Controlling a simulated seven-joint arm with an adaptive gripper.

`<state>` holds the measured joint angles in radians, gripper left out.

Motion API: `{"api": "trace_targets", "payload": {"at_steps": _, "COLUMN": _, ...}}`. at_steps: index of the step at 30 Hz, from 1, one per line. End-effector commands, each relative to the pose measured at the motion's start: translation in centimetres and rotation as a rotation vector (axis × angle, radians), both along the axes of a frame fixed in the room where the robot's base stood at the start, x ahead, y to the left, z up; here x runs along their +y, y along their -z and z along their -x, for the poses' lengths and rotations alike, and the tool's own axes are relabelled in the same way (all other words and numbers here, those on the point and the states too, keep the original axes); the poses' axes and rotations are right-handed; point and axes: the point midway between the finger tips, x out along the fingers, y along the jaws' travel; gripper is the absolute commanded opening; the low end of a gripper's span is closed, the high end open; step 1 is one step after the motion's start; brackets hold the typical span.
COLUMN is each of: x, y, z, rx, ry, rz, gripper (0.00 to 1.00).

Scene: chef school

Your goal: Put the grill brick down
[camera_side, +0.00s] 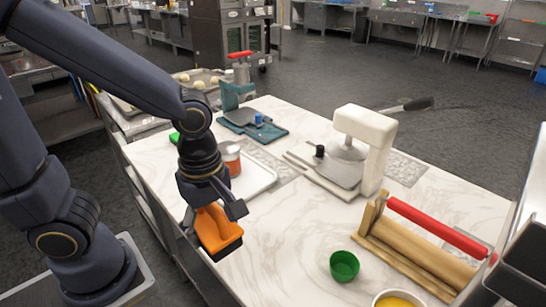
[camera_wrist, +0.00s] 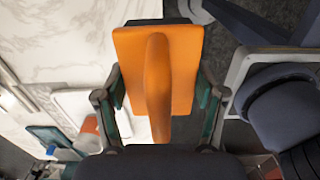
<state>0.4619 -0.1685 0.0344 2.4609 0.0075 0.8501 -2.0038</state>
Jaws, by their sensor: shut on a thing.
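The grill brick (camera_side: 217,229) has an orange handle part and a black base. It is at the left edge of the marble counter (camera_side: 298,233) in the side view. My gripper (camera_side: 212,207) is shut on it from above, and the brick looks slightly tilted. I cannot tell whether its base touches the counter or hangs just over the edge. In the wrist view the orange top and raised grip of the brick (camera_wrist: 183,70) fill the middle, with a gripper finger on each side. Its underside is hidden there.
A white tray (camera_side: 262,178) with an orange-and-white jar (camera_side: 231,160) lies behind the brick. A white arched press (camera_side: 366,128), a red-handled wooden device (camera_side: 437,228), a green bowl (camera_side: 344,266) and a yellow-filled bowl (camera_side: 398,300) stand to the right. The counter between is clear.

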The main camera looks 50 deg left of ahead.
Motion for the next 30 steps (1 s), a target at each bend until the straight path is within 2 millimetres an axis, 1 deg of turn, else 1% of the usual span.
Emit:
{"api": "trace_targets", "payload": {"at_steps": 1, "x": -0.4, "y": 0.6, "z": -1.2, "rx": 0.005, "ry": 0.000, "rz": -0.002, "gripper": 0.21}}
{"api": "trace_targets", "payload": {"at_steps": 7, "x": -1.8, "y": 3.1, "z": -6.5, "rx": 0.003, "ry": -0.002, "rz": -0.003, "gripper": 0.21}}
{"api": "trace_targets", "payload": {"at_steps": 9, "x": -2.1, "y": 4.7, "z": -7.5, "rx": 0.006, "ry": -0.001, "rz": -0.004, "gripper": 0.21}}
{"api": "trace_targets", "payload": {"at_steps": 12, "x": -2.5, "y": 6.5, "z": -9.0, "rx": 0.003, "ry": -0.003, "rz": -0.002, "gripper": 0.21}}
{"api": "trace_targets", "payload": {"at_steps": 15, "x": -2.8, "y": 7.6, "z": -10.0, "rx": 0.000, "ry": 0.000, "rz": 0.000, "gripper": 0.21}}
{"api": "trace_targets", "payload": {"at_steps": 19, "x": -3.0, "y": 8.3, "z": -10.6, "rx": -0.001, "ry": 0.000, "rz": 0.000, "gripper": 0.21}}
{"api": "trace_targets", "payload": {"at_steps": 21, "x": -3.1, "y": 9.1, "z": -11.1, "rx": 0.001, "ry": -0.001, "rz": 0.000, "gripper": 0.21}}
{"api": "trace_targets", "payload": {"at_steps": 25, "x": -3.1, "y": 11.1, "z": -10.9, "rx": 0.002, "ry": -0.001, "rz": -0.001, "gripper": 0.21}}
{"api": "trace_targets", "payload": {"at_steps": 27, "x": -3.1, "y": 11.7, "z": -10.9, "rx": 0.000, "ry": 0.000, "rz": 0.000, "gripper": 0.21}}
{"api": "trace_targets", "payload": {"at_steps": 30, "x": -3.2, "y": 11.8, "z": -10.9, "rx": -0.002, "ry": 0.000, "rz": 0.001, "gripper": 0.21}}
